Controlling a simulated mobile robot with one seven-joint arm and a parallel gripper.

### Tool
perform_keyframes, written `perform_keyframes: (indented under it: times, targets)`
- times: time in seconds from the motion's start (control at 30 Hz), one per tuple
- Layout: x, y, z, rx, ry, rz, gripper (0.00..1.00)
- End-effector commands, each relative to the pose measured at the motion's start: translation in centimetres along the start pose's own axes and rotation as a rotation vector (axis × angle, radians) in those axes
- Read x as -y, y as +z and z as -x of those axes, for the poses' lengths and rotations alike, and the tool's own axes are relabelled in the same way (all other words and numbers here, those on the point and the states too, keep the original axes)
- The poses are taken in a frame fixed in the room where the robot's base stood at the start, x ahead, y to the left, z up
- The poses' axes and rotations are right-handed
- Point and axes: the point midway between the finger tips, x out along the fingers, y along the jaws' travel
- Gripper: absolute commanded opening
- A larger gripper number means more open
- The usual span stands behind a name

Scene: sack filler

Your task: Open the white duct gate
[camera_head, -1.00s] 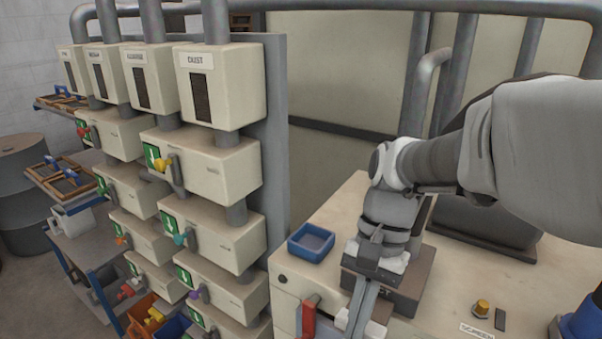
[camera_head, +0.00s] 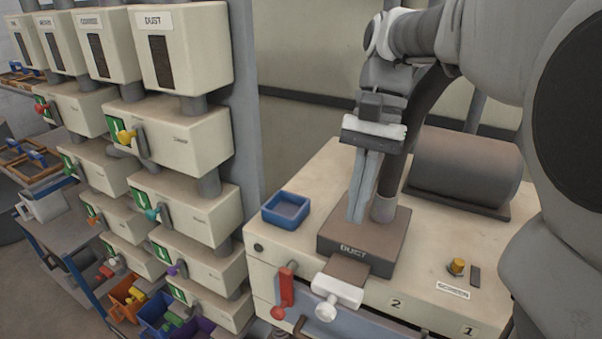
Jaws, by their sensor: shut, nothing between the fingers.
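A brown plate shows between the block and the handle, so the gate stands out from the block. My gripper (camera_head: 357,219) points down over the block, behind the white handle and apart from it. Its long grey fingers are together with nothing between them. The block's rear top is partly hidden by the fingers and the duct pipe.
A blue tray (camera_head: 286,210) sits left of the block on the bench (camera_head: 440,275). A red handle (camera_head: 286,288) is at the bench front. A dark cylinder (camera_head: 465,168) lies at the back right. Cream machine boxes (camera_head: 185,50) stand at the left.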

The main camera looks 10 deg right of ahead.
Motion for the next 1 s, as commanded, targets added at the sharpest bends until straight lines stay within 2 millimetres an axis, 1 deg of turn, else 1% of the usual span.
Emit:
perform_keyframes:
  times: [0.03,0.2,0.37,0.47,0.57,0.8,1.0]
  targets:
    - [0.1,-1.0,-1.2,-0.002,-0.001,0.000,0.00]
    - [0.4,-2.1,-1.3,-0.002,-0.001,0.000,0.00]
    - [0.4,-2.3,-1.1,0.000,0.001,-0.001,0.00]
    - [0.4,-2.2,-1.7,0.001,0.001,0.000,0.00]
    - [0.4,-2.2,-3.1,0.002,0.002,0.000,0.00]
    - [0.3,-2.2,-7.4,0.001,0.002,0.000,0.00]
    - [0.4,-2.2,-9.9,0.000,0.002,0.001,0.00]
